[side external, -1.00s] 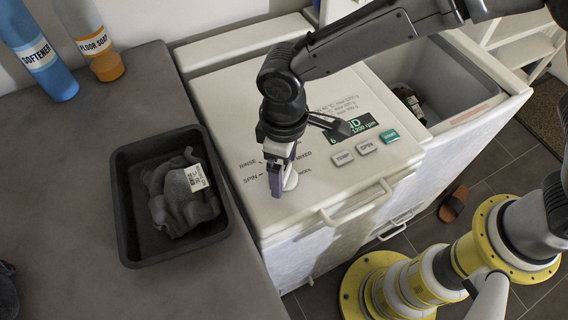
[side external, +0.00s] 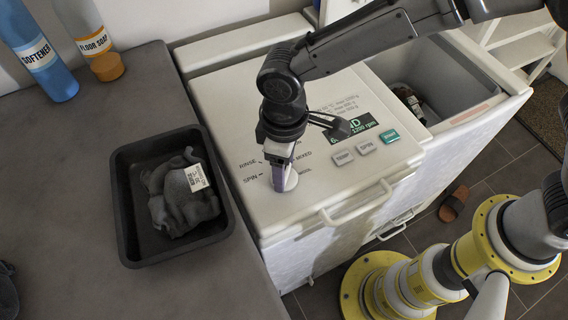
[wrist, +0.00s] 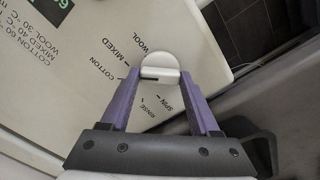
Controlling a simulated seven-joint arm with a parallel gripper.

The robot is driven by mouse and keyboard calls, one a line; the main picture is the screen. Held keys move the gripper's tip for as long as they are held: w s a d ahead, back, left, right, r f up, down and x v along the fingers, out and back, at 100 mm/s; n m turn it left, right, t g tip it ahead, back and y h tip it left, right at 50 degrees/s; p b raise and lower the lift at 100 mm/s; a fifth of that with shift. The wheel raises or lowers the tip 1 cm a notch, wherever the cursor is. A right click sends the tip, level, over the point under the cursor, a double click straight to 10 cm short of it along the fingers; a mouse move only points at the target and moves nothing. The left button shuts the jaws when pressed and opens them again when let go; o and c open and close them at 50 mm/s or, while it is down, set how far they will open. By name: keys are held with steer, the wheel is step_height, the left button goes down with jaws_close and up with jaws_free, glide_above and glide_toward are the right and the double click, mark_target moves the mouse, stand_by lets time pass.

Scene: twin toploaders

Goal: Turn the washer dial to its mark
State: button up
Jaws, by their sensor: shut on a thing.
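The washer dial (side external: 292,181) is a small round white knob on the white lid panel, partly hidden by my gripper (side external: 283,184) in the side view. In the wrist view the dial (wrist: 160,62) sits between the purple fingertips of my gripper (wrist: 159,74), which is shut on it from both sides. A dark short line shows on the dial's near edge. The printed labels around it read COTTON, MIXED, WOOL, RINSE and SPIN. I cannot tell which label the dial points to, or which is its mark.
The panel also carries a display (side external: 362,124) and several buttons, one green (side external: 389,136). A lid handle (side external: 355,204) is in front. A black tray (side external: 127,215) with grey cloth lies left on the counter. An open tub (side external: 440,80) is at right.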

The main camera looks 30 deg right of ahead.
steer(key=n, duration=0.4)
steer(key=shift+r+n, duration=0.1)
steer(key=shift+n, duration=2.1)
steer(key=o, duration=1.4)
steer(key=shift+c, duration=0.2)
step_height(320, 180, up, 14)
